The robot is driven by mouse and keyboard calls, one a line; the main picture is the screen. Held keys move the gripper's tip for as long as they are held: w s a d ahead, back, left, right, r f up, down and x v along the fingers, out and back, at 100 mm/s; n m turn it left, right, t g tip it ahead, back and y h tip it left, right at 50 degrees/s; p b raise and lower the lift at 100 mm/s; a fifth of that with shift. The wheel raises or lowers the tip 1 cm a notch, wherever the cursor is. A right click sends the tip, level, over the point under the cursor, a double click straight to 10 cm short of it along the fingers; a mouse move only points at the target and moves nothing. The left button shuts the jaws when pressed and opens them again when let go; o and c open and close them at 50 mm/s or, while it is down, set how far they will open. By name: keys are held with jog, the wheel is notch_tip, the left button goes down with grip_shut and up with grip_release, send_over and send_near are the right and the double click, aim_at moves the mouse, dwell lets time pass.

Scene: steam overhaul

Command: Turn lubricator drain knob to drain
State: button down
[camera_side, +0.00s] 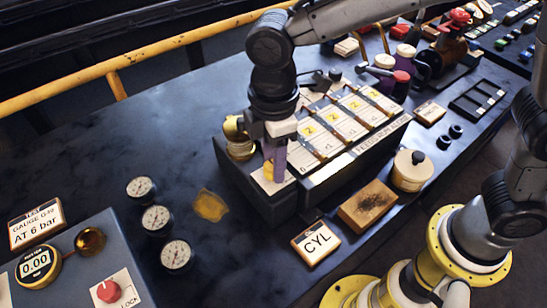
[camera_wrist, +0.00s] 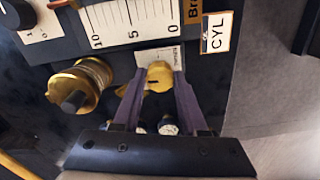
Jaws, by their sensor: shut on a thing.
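The lubricator (camera_side: 350,160) is a dark box with a row of white scales and yellow number tags on its top. Its brass drain knob (camera_wrist: 159,76) has a dark notch and sits by a small white label (camera_wrist: 172,56) in the wrist view. My gripper (camera_wrist: 158,80) comes down over the knob, with one purple finger on each side of it, shut on it. In the side view my gripper (camera_side: 274,168) is at the box's near left end, where the fingers hide most of the knob. The label's words are too small to read.
A larger brass fitting (camera_wrist: 82,86) stands close to the knob, also beside my gripper in the side view (camera_side: 238,140). A CYL sign (camera_side: 316,242), a brown block (camera_side: 367,206) and a cream pot (camera_side: 412,170) stand in front. Several dial gauges (camera_side: 156,219) lie left.

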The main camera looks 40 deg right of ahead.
jog(key=m, duration=0.4)
jog(key=shift+r, duration=0.1)
jog(key=m, duration=0.4)
jog(key=shift+m, duration=0.3)
jog(key=m, duration=0.4)
jog(key=shift+m, duration=2.2)
jog(key=shift+c, duration=2.2)
grip_release()
